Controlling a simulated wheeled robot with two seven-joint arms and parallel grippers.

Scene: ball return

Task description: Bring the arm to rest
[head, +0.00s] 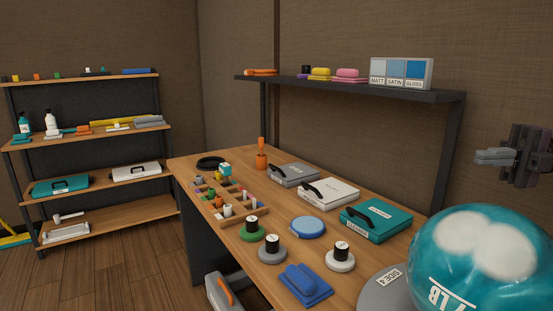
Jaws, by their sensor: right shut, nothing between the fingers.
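A large teal ball (437,262) with white patches and partly cut-off lettering is at the bottom right. Its lower and right parts are cut off by the frame. It overlaps a grey round piece (376,293) labelled "SIDE 4"; I cannot tell whether it rests on it. My right gripper (483,156) is at the right edge, above the ball and apart from it in the picture. Its fingers point left, shut and empty. My left gripper is not in view.
The wooden workbench (292,239) carries cases, weights, a blue block (305,284) and a sorting tray (243,217). A dark shelf (350,87) with sample boards runs above it. A shelving unit (102,204) stands at the left. Wooden floor (130,262) lies open between.

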